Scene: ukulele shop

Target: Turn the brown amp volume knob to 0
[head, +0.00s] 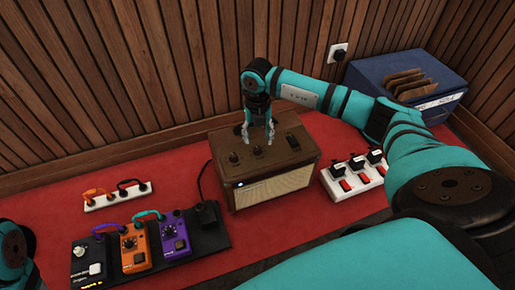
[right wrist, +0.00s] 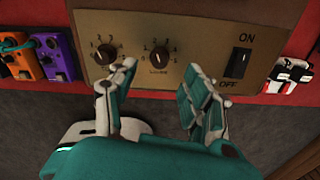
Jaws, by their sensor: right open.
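The brown amp (head: 275,192) stands on the red platform, its control panel facing up. In the right wrist view, the panel (right wrist: 200,30) carries two dark knobs and a switch. The middle knob (right wrist: 159,57) has numbers around it and a small blurred label below; I cannot read its setting surely. The other knob (right wrist: 105,53) is to its left. My right gripper (head: 258,141) is open and empty above the panel. Its fingers (right wrist: 158,77) are spread to either side of the middle knob, with no visible contact. My left gripper is out of view.
The ON/OFF switch (right wrist: 238,62) is right of the knobs. A pedalboard (head: 110,250) with orange and purple pedals lies left of the amp. A white power strip (head: 118,198) lies at left.

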